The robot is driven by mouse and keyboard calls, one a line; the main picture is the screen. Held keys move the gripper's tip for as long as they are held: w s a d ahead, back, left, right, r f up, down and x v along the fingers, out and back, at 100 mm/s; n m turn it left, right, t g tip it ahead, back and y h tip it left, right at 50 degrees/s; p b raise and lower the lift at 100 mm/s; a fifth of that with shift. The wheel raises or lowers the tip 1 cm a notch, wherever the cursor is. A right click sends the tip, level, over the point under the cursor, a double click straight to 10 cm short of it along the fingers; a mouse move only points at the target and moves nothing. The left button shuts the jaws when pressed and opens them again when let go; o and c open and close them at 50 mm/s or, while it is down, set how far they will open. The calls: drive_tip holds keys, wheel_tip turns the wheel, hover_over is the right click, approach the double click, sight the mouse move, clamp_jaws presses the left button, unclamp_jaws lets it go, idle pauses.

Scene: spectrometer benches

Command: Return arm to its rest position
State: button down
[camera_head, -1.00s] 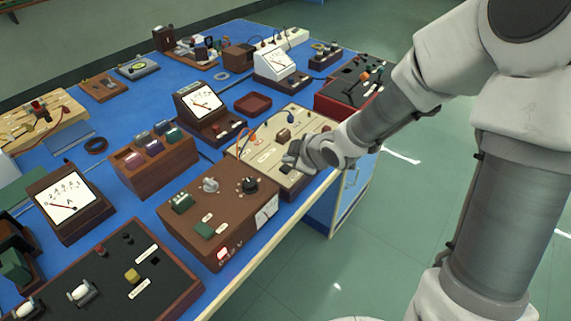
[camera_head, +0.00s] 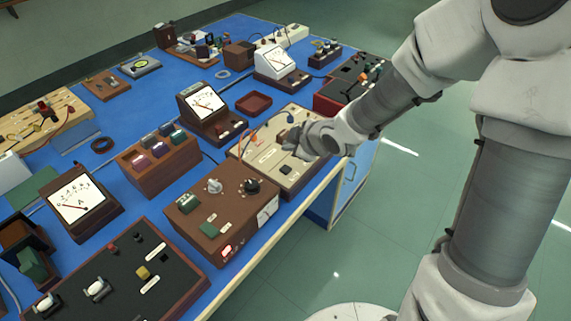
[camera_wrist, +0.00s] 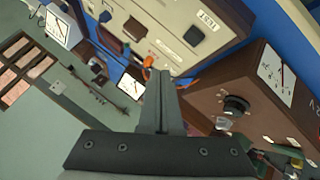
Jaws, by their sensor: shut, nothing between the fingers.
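My arm reaches in from the right in the head view. My gripper (camera_head: 291,146) is above the beige-topped panel box (camera_head: 270,158) near the bench's front edge; I cannot tell whether it touches the box. In the wrist view my gripper (camera_wrist: 163,75) is shut, its fingers together with nothing between them. The beige panel (camera_wrist: 180,30) shows beyond the fingertips, and a brown box with a black knob (camera_wrist: 240,105) is at the right.
The blue bench (camera_head: 225,88) is crowded with meters and boxes. A brown control box (camera_head: 220,215) and a black panel (camera_head: 120,275) line the front edge. A red-sided box (camera_head: 350,85) stands at the far right end. The green floor right of the bench is clear.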

idle(0.3)
drive_tip(key=s+d+r+m+h+p, duration=0.1)
drive_tip(key=s+d+r+m+h, duration=0.25)
drive_tip(key=s+d+r, duration=0.35)
drive_tip(key=s+d+r+m+h+p, duration=0.1)
drive_tip(key=s+d+r+m+h, duration=0.3)
drive_tip(key=r, duration=0.4)
drive_tip(key=s+d+r+m+g+y+p, duration=0.1)
drive_tip(key=s+r+m, duration=0.2)
drive_tip(key=s, duration=0.3)
drive_tip(key=s+d+r+m+g+y+p, duration=0.1)
drive_tip(key=s+r+m, duration=0.2)
drive_tip(key=s+m, duration=0.2)
drive_tip(key=shift+s+d, duration=0.2)
drive_tip(key=shift+s, duration=0.9)
drive_tip(key=shift+a, duration=0.15)
